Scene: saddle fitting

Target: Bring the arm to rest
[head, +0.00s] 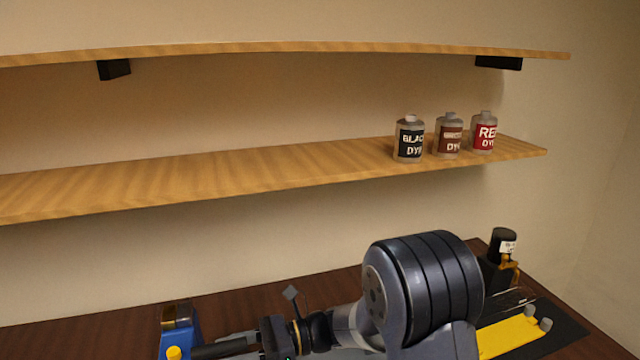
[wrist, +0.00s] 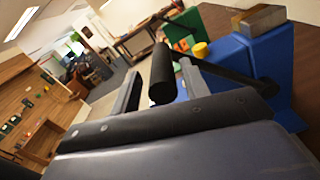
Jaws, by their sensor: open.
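My gripper (wrist: 160,78) is open in the wrist view, its two grey fingers spread apart. A black cylindrical grip (wrist: 161,75) shows between the fingers; I cannot tell whether either finger touches it. A black bar (wrist: 232,72) runs from near that grip to a blue device (wrist: 262,62) with a yellow knob and a metal block on top. In the head view my arm (head: 425,290) reaches low and leftward over the bench, towards the same blue device (head: 180,330). The fingers are not clear in that view.
Three dye bottles, black (head: 409,140), brown (head: 448,136) and red (head: 485,133), stand on the lower wooden shelf (head: 200,178). The upper shelf (head: 300,48) is bare. A black-capped bottle (head: 502,246) and a yellow piece (head: 508,335) are right of my arm on the dark bench (head: 80,335).

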